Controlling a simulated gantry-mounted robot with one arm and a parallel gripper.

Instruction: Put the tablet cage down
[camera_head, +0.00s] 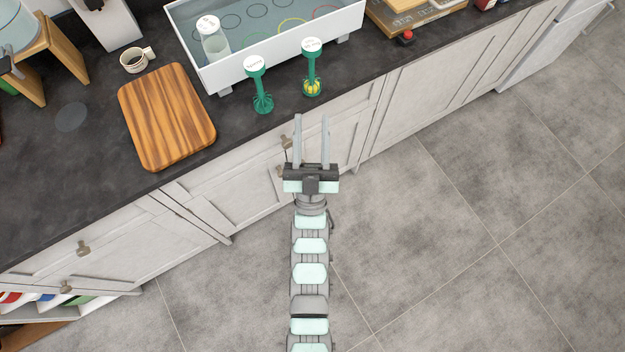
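Two green cage-like holders with stems and round white labelled tops stand upright on the dark counter. The right one (312,68) has something yellow inside its cage at the bottom. The left one (261,86) shows no yellow. The lettering on their tops is too small to read surely. My gripper (311,118) is open, with its two grey fingers apart and nothing visible between them. It is by the counter's front edge, below the right holder in the picture and apart from both holders.
A white tray (290,60) with coloured rings on its floor and a white-capped clear container (214,42) stands behind the holders. A wooden board (167,115) and a small cup (137,60) are at left. Bare counter lies between board and holders. A small red-topped object (406,37) is at right.

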